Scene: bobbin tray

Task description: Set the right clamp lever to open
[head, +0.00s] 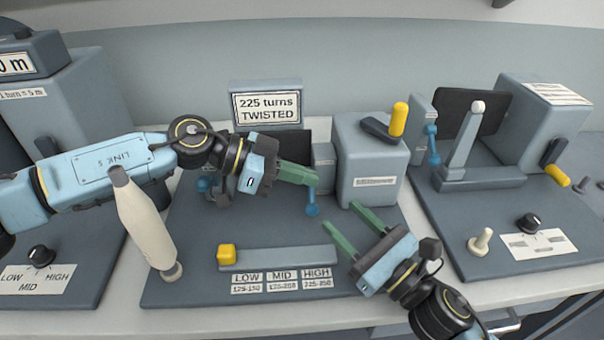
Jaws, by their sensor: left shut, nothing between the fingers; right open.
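The right clamp lever (312,200) is a blue lever with a round knob. It hangs down beside a grey clamp block (325,165) at the middle station. My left gripper (315,178) is shut and empty, with its green fingertips at the top of this lever, hiding part of it. I cannot tell whether they touch it. My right gripper (338,213) is open and empty to the lower right of the lever, its fingers pointing up and left.
A sign reading "225 turns TWISTED" (267,106) stands behind. A grey box with a yellow-handled crank (398,120) is right of the clamp. A yellow slider knob (226,253) sits in front. Another blue lever (433,145) is at the right station.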

